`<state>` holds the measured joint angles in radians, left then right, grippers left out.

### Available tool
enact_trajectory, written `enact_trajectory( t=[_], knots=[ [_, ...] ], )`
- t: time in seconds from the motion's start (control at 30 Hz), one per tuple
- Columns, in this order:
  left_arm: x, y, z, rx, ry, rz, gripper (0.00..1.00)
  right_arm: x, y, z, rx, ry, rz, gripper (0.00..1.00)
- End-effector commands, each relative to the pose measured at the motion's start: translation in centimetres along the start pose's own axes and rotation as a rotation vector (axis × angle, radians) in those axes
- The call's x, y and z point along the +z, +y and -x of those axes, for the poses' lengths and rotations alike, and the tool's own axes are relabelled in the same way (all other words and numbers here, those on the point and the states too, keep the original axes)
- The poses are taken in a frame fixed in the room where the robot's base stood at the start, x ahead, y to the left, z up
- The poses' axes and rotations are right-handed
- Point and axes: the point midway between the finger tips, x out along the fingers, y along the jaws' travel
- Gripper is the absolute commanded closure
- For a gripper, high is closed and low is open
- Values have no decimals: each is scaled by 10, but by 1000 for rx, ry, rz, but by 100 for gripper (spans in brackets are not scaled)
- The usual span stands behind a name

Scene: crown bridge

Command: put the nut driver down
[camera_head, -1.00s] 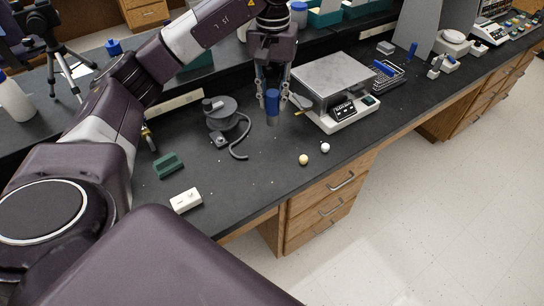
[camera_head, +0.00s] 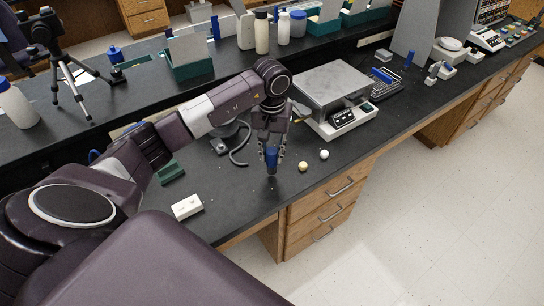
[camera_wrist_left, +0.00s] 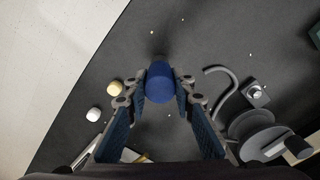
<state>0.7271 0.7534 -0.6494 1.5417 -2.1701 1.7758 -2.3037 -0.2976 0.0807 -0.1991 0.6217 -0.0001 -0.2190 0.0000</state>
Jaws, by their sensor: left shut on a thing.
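My left gripper (camera_head: 272,150) is shut on the nut driver (camera_head: 271,158), whose blue handle points up between the fingers. The tool is about upright over the black bench (camera_head: 235,205), and its lower end is close to the bench top; I cannot tell whether it touches. In the left wrist view the blue handle (camera_wrist_left: 160,84) shows end-on between the fingertips (camera_wrist_left: 160,88), and most of the shaft is hidden behind it. My right gripper is not in view.
A yellowish ball (camera_head: 303,166) and a white ball (camera_head: 324,154) lie just right of the tool, near the front edge. A grey hooked part (camera_head: 240,155) lies to the left. A white block (camera_head: 187,207) and green block (camera_head: 170,172) are further left.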

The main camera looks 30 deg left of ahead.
Motion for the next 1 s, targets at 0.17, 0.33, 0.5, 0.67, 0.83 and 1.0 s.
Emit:
enact_trajectory(
  t=[0.17,0.33,0.5,0.67,0.83,1.0],
  knots=[
    [1,0,-20,2,-1,0,100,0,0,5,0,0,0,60],
    [0,0,-21,2,1,0,100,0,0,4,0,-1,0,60],
    [0,0,-25,1,1,0,100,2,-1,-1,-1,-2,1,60],
    [0,0,-24,1,0,0,60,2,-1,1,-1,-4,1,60],
    [0,0,-24,1,0,0,59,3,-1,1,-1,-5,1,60],
    [0,1,-21,1,-1,0,59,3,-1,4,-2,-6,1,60]
  ],
)
